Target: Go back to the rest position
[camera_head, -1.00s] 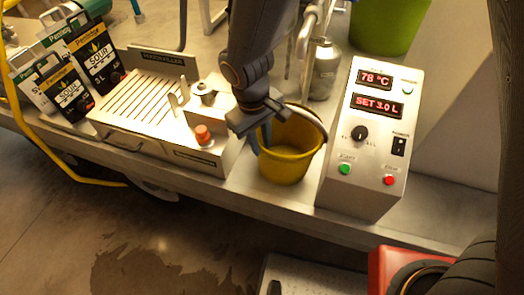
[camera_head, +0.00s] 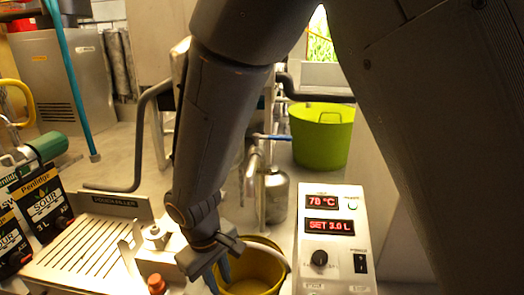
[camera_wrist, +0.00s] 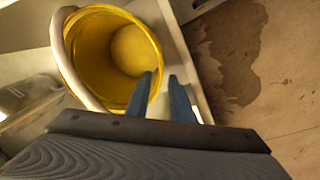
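My gripper (camera_head: 218,278) points down beside the yellow bucket (camera_head: 262,265) in the head view. In the wrist view my gripper's two blue fingers (camera_wrist: 163,100) stand apart with nothing between them. They overlap the near rim of the yellow bucket (camera_wrist: 88,45) in that view. I cannot tell whether they touch it. The bucket looks empty inside, and its pale handle lies along its rim. My arm hides part of the bench in the head view.
The control box (camera_head: 335,240), reading 78 °C and SET 3.0 L, stands right of the bucket. The slatted filler tray (camera_head: 75,250), with an orange knob (camera_head: 156,284), is at left. Sour pouches (camera_head: 45,215) stand at far left. A green tub (camera_head: 322,140) and a metal canister (camera_head: 275,195) are behind.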

